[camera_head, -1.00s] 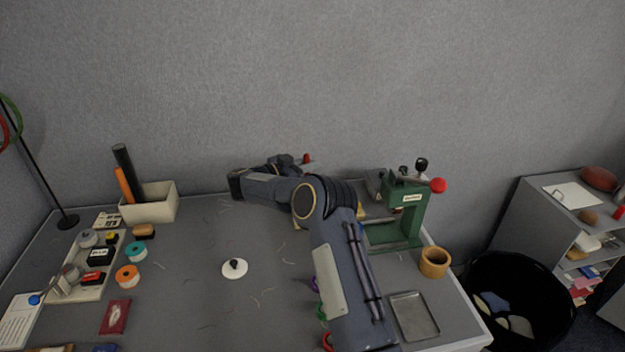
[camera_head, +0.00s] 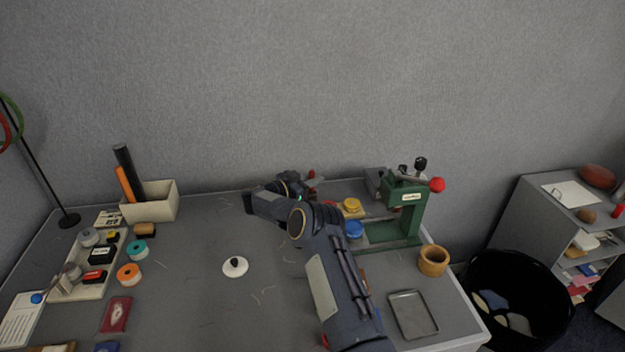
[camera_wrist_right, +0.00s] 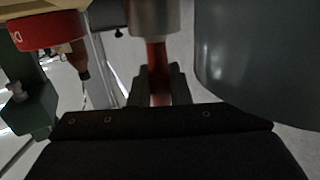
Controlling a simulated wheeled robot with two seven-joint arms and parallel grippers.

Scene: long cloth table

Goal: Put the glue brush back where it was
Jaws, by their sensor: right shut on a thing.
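My right gripper (camera_head: 307,183) is at the back middle of the table, left of the green press, partly hidden behind its own wrist. It is shut on a red-handled thing, which I take to be the glue brush (camera_head: 311,174); only a small red part shows in the head view. In the right wrist view the red handle (camera_wrist_right: 158,82) stands between the two fingers (camera_wrist_right: 158,98), with a metallic cylinder (camera_wrist_right: 153,18) above it. The brush's bristles are hidden. My left gripper is not in view.
The green press (camera_head: 402,215) with a red knob stands right of my arm, beside yellow (camera_head: 351,205) and blue (camera_head: 354,229) lidded pots. A wooden cup (camera_head: 434,262) and metal tray (camera_head: 413,314) are at right. A white disc (camera_head: 235,267) lies mid-table. The back-left centre is clear.

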